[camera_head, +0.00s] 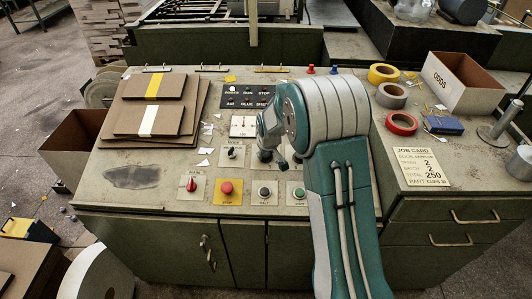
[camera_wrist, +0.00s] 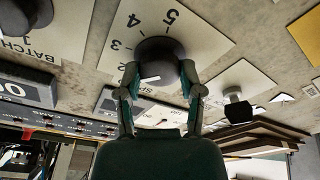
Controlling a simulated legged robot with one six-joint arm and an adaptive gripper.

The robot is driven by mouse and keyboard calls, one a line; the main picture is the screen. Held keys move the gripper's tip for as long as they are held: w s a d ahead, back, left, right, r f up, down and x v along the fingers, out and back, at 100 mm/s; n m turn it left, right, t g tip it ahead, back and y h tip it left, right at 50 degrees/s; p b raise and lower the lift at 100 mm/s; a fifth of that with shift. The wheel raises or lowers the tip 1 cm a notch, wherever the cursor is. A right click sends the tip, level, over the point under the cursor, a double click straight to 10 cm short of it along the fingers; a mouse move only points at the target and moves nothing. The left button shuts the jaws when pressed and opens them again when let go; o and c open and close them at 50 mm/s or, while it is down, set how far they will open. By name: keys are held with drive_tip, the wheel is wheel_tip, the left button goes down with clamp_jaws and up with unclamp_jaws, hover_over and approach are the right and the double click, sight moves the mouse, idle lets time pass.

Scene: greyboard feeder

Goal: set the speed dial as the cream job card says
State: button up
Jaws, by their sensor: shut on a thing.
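The speed dial (camera_wrist: 163,52) is a black round knob on a white plate (camera_wrist: 205,42) with numbers, of which 5, 4, 3 and 2 show. A short white mark sits on the knob's lower left side in the wrist view; which number it meets I cannot tell. My gripper (camera_wrist: 159,72) is shut on the knob, one finger on each side. In the head view my gripper (camera_head: 272,157) is over the panel and hides the dial. The cream job card (camera_head: 422,167) lies on the right desk; its small print seems to read speed 2, batch 2, total 250.
A red knob (camera_head: 191,184), a red button (camera_head: 226,188) on a yellow plate and other controls lie in front. Another black knob (camera_wrist: 236,105) is close by. Cardboard sheets (camera_head: 155,105) lie left; tape rolls (camera_head: 392,95) and an open box (camera_head: 465,82) lie right.

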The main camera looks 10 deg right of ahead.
drive_tip(key=shift+f, duration=0.1)
drive_tip(key=o, duration=1.2)
drive_tip(key=shift+c, duration=0.2)
drive_tip(key=v, duration=1.2)
drive_tip(key=shift+a, duration=0.1)
drive_tip(key=s+r+m, duration=0.1)
drive_tip(key=s+r, duration=0.3)
drive_tip(key=s, duration=0.6)
drive_tip(key=s+r+m, duration=0.1)
drive_tip(key=s+r, duration=0.3)
drive_tip(key=s, duration=0.7)
drive_tip(key=s+r+m+t, duration=0.1)
drive_tip(key=s+r, duration=0.4)
drive_tip(key=s, duration=0.5)
drive_tip(key=shift+s+m, duration=0.25)
drive_tip(key=shift+m, duration=0.25)
